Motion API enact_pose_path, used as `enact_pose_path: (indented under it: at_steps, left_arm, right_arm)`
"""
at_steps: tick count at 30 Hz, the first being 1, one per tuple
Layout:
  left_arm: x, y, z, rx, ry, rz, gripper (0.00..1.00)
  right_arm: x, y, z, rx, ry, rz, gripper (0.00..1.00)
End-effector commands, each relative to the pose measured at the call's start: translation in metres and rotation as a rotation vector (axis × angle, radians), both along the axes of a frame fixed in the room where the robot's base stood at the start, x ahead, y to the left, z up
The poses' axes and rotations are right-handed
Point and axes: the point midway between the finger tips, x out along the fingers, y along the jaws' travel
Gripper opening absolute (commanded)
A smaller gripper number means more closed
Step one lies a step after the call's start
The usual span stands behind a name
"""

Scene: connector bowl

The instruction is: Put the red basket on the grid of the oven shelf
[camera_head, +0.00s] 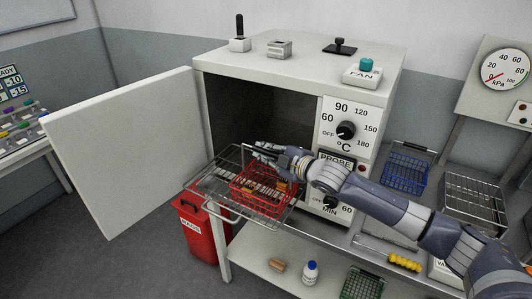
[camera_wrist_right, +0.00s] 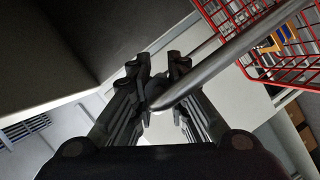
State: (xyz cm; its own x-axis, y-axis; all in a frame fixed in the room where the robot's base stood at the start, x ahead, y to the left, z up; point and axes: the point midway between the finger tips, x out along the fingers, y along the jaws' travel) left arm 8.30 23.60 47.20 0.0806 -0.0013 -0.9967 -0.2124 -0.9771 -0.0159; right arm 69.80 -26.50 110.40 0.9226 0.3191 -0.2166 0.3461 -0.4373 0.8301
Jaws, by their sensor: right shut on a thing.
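The red wire basket (camera_head: 262,201) is over the wire grid shelf (camera_head: 212,187), which sticks out of the open oven (camera_head: 300,64). I cannot tell whether the basket touches the grid. Small yellowish and orange pieces lie in it. My right gripper (camera_head: 262,150) is at the basket's far side, at the oven mouth. In the right wrist view the right gripper (camera_wrist_right: 158,85) is shut on a grey bar (camera_wrist_right: 215,65) that looks like the basket's handle; the red basket (camera_wrist_right: 268,40) shows at upper right. My left gripper is out of view.
The oven door (camera_head: 128,150) stands wide open at left. A red bin (camera_head: 200,238) is under the shelf. A blue basket (camera_head: 405,170) and a grey wire basket (camera_head: 473,200) stand at right. A lower shelf holds a white bottle (camera_head: 310,273) and a green basket (camera_head: 362,286).

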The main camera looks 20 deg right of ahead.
Motion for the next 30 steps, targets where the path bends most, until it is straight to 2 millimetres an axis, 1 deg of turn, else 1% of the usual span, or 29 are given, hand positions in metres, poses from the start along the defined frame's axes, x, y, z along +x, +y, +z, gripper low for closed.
enact_pose_path:
  at_steps: [1, 4, 11, 12, 14, 15, 25, 28, 30]
  left_arm:
    - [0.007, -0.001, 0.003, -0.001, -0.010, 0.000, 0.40]
    - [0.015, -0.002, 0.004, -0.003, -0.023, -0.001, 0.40]
    - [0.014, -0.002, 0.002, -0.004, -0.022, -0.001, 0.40]
    - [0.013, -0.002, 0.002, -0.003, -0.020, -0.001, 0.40]
    - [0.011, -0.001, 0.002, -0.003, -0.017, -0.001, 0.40]
    - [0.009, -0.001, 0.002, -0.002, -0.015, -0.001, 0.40]
    - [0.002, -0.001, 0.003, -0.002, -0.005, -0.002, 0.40]
    - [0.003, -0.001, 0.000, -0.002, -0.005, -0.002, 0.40]
    - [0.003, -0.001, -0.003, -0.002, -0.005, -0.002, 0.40]
  right_arm:
    - [0.000, 0.000, -0.002, 0.003, -0.004, 0.000, 0.00]
    - [0.000, 0.000, -0.005, 0.001, -0.008, 0.002, 0.00]
    - [0.000, 0.000, -0.007, 0.001, -0.007, 0.001, 0.00]
    - [0.000, 0.000, -0.010, -0.001, -0.001, 0.000, 0.20]
    - [0.000, 0.000, -0.009, 0.000, -0.002, 0.001, 0.33]
    - [0.000, 0.000, -0.009, 0.000, -0.002, 0.001, 0.35]
    - [0.000, 0.000, -0.006, -0.001, -0.003, 0.000, 0.35]
    - [-0.005, -0.003, -0.008, -0.001, -0.002, -0.002, 0.35]
    - [-0.013, -0.006, -0.007, -0.002, -0.001, -0.001, 0.35]
